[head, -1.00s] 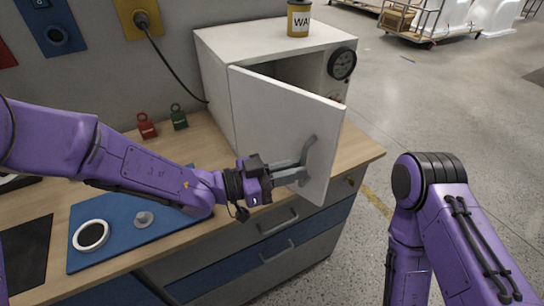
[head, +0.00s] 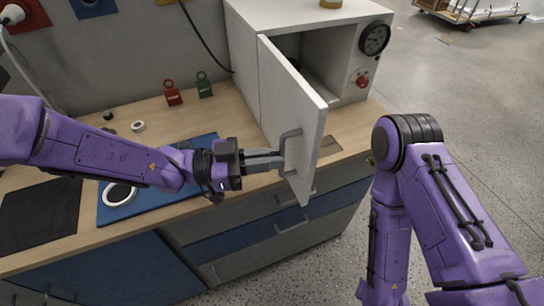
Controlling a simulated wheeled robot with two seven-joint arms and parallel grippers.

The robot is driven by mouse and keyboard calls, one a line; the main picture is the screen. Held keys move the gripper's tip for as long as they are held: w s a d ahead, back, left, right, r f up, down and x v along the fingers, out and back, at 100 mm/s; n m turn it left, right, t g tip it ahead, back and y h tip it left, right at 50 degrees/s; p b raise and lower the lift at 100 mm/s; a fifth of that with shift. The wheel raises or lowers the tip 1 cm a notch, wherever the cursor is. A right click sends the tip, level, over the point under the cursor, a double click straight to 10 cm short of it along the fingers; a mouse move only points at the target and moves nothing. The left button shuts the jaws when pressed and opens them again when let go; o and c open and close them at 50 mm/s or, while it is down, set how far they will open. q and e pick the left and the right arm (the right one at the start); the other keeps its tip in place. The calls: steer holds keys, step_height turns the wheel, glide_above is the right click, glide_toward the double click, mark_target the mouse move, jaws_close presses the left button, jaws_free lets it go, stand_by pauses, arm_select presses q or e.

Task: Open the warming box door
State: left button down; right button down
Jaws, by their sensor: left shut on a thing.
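The warming box (head: 300,16) is a white cabinet at the back of the bench. Its white door (head: 290,95) stands well open, swung out toward me, and part of the box's inside (head: 315,65) shows behind it. The door has a grey bar handle (head: 288,150) on its outer face. My left gripper (head: 280,160) is shut on the handle, reaching in from the left. My right arm (head: 420,190) is at the right, in front of the bench; its gripper is out of the picture.
A dial (head: 374,38) and a red knob (head: 362,78) are on the box's front. A red tag block (head: 172,93) and a green one (head: 204,85) stand left of the box. A blue mat (head: 150,208) with a white ring (head: 119,194) lies on the bench. Open floor is at the right.

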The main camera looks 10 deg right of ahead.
arm_select(q)
steer(key=shift+w+a+r+t, duration=0.15)
steer(key=shift+w+r+t, duration=0.15)
steer(key=shift+w+r, duration=0.1)
steer(key=c, duration=1.3)
jaws_free()
steer(key=shift+o, duration=0.7)
steer(key=shift+w+f, duration=0.3)
steer(key=shift+s, duration=0.15)
steer(key=a+b, duration=0.2)
steer(key=a, duration=0.8)
steer(key=shift+s+a, duration=0.2)
